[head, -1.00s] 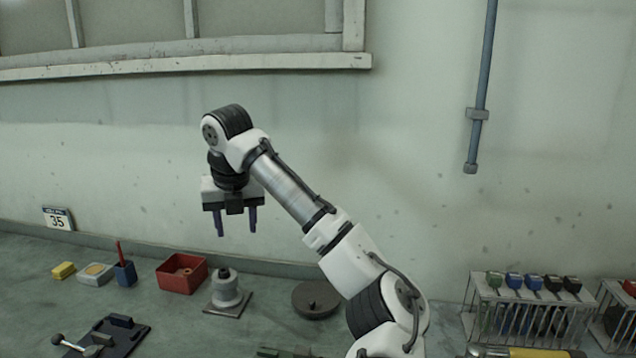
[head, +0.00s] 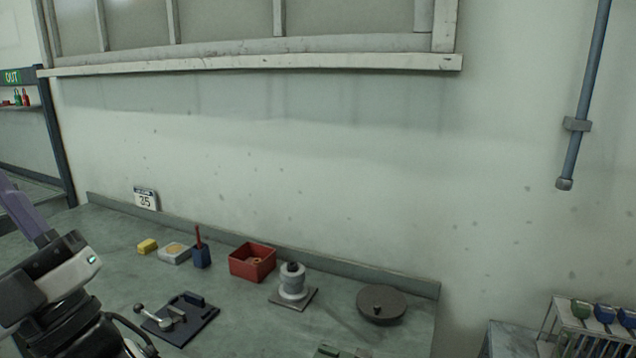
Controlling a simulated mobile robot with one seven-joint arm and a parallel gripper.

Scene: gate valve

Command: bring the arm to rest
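My arm is at the lower left of the head view, partly cut off by the picture's edges. My gripper (head: 12,192) points up and to the left, with purple finger parts running to the left edge. The fingers overlap from this angle and the tips are not clear, so I cannot tell how far apart they are. I see nothing held in the part that shows. The gripper is apart from the objects on the bench (head: 240,330). A grey valve-like body (head: 292,282) stands upright on a square plate on the bench.
On the bench are a red bin (head: 252,262), a dark round disc (head: 382,304), a blue cup (head: 202,256) with a red stick, a yellow block (head: 147,246), and a dark plate (head: 186,322) with a lever. A rack (head: 590,325) stands lower right. A pipe (head: 585,100) hangs on the wall.

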